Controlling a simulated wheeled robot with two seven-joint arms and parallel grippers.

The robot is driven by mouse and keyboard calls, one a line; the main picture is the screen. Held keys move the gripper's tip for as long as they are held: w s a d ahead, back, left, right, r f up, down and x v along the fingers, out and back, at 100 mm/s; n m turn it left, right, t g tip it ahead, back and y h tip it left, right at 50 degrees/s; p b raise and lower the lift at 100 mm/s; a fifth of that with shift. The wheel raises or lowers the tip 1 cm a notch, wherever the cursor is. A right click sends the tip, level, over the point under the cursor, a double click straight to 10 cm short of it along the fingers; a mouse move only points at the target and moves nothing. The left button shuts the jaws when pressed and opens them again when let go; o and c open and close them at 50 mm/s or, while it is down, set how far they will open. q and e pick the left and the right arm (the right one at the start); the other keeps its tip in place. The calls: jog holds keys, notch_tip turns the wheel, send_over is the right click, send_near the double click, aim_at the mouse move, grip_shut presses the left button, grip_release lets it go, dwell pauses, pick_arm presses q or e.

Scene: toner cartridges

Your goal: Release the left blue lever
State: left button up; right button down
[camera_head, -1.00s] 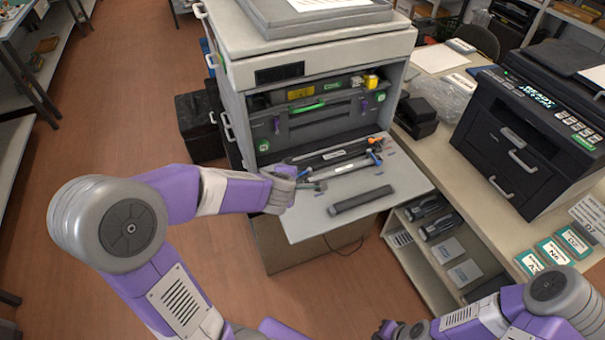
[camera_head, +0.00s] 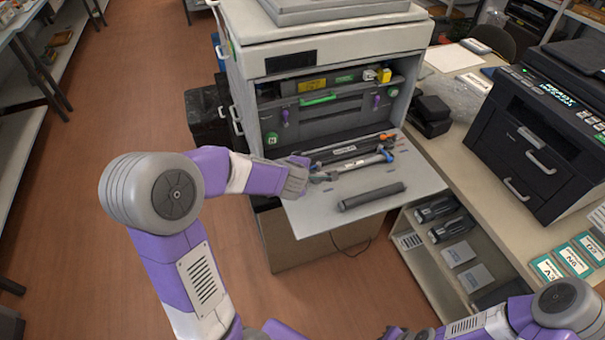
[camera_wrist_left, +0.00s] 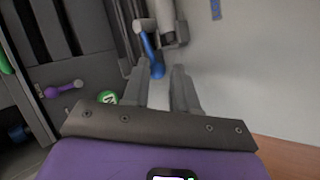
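The left blue lever (camera_wrist_left: 150,48) shows in the left wrist view as a blue stick with a rounded end, beside the left end of a grey and black cartridge unit. In the head view my left gripper (camera_head: 324,178) is at the left end of the units on the open panel (camera_head: 415,178), largely covering the left lever. Another blue lever (camera_head: 386,155) is at the right end.
A loose dark tube (camera_head: 372,196) lies near the panel's front. The printer's dark inner face (camera_head: 335,121) with purple levers rises behind the panel. A black printer (camera_head: 535,130) stands on the desk at right. Free floor lies left of the printer.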

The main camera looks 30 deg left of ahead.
pick_arm(q)
grip_shut()
jog(key=shift+a+m, duration=0.2)
jog(key=shift+m, duration=0.1)
jog(key=shift+a+f+m+h+p, duration=0.1)
jog(key=shift+a+m+h+p, duration=0.2)
jog(key=shift+m+h, duration=0.25)
jog(key=shift+o, duration=2.2)
grip_release()
jog(key=shift+w, duration=0.1)
jog(key=shift+r, duration=0.2)
